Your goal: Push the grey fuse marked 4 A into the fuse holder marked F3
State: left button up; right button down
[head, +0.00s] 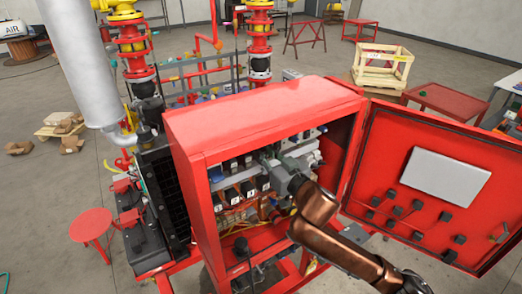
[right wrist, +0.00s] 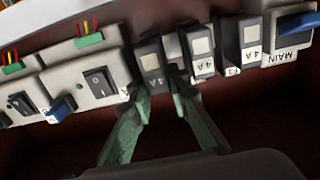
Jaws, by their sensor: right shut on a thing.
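My right gripper (right wrist: 160,98) is shut on a grey fuse (right wrist: 153,64) marked 4 A. The fuse is in line with the row of devices in the red cabinet, and a fingertip lies along each side of it. The fuse holder behind it is mostly hidden by the fuse and fingers. I cannot read an F3 mark or tell how deep the fuse sits. In the head view my right gripper (head: 268,160) reaches into the open cabinet and hides the fuse. My left gripper is not in view.
Beside the held fuse stand another 4 A fuse (right wrist: 202,52) and a further fuse (right wrist: 251,38), then a blue MAIN switch (right wrist: 297,24). On the other side is a black rocker switch (right wrist: 100,82). The cabinet (head: 262,112) has its door (head: 390,150) open to the right.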

jog(key=shift+w+a+r, duration=0.1)
jog(key=shift+w+a, duration=0.2)
jog(key=shift+w, duration=0.1)
jog(key=c, duration=1.7)
grip_release()
jog(key=shift+c, duration=0.2)
jog(key=shift+s+d, duration=0.25)
jog(key=shift+s, duration=0.15)
jog(key=v, duration=1.1)
jog(key=shift+s+a, duration=0.1)
jog(key=shift+a, duration=0.05)
